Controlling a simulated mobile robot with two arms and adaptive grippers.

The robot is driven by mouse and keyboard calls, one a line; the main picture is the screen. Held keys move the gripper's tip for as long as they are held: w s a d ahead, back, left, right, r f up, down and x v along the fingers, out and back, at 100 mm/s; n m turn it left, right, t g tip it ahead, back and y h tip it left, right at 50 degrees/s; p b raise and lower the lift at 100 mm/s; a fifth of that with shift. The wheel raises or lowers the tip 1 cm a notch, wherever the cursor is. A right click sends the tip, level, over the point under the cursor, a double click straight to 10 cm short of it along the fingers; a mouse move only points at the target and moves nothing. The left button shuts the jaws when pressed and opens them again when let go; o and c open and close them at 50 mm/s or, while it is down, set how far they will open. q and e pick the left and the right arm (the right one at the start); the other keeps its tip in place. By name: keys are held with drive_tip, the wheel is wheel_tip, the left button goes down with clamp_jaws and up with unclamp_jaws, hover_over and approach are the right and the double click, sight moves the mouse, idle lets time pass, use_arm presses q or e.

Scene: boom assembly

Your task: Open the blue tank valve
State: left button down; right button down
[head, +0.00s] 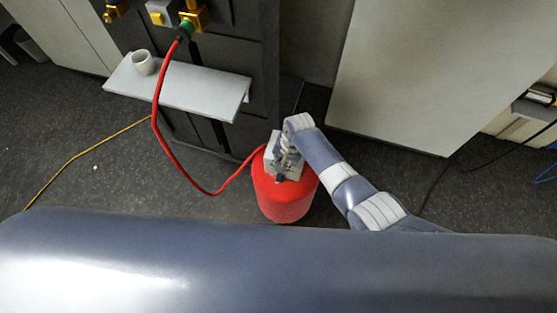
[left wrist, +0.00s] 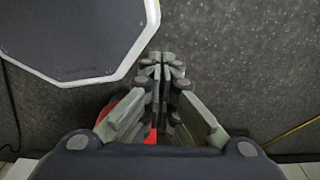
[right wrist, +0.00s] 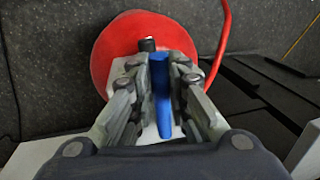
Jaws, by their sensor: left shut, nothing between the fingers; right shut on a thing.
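A red tank (head: 283,200) stands on the dark floor, with a red hose (head: 180,165) running from its top. My right arm reaches over it from the right, and my right gripper (right wrist: 162,62) is at the tank's top. In the right wrist view a blue valve handle (right wrist: 162,105) lies between its fingers, which are shut on it, above the red tank (right wrist: 115,45). The fingers hide part of the valve. My left gripper (left wrist: 162,66) is shut and empty in the left wrist view; part of something red shows behind its fingers.
A white shelf (head: 205,92) with a white mug (head: 143,62) juts from the dark cabinet beside the tank. The hose ends at a green connector (head: 186,28) on the cabinet. A yellow cable (head: 85,155) lies on the floor at left. A large pale panel (head: 425,75) stands at right.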

drive_tip(key=shift+w+a, duration=0.1)
drive_tip(key=shift+a, duration=0.05)
use_arm(q)
drive_tip(key=shift+d+r, duration=0.1)
drive_tip(key=shift+d, duration=0.25)
drive_tip(key=shift+s+a, duration=0.1)
drive_tip(key=shift+s, duration=0.05)
use_arm(e)
drive_tip(key=c, duration=1.5)
unclamp_jaws()
drive_tip(key=shift+c, duration=0.2)
use_arm(q)
drive_tip(key=shift+a, duration=0.3)
drive_tip(key=shift+a, duration=0.1)
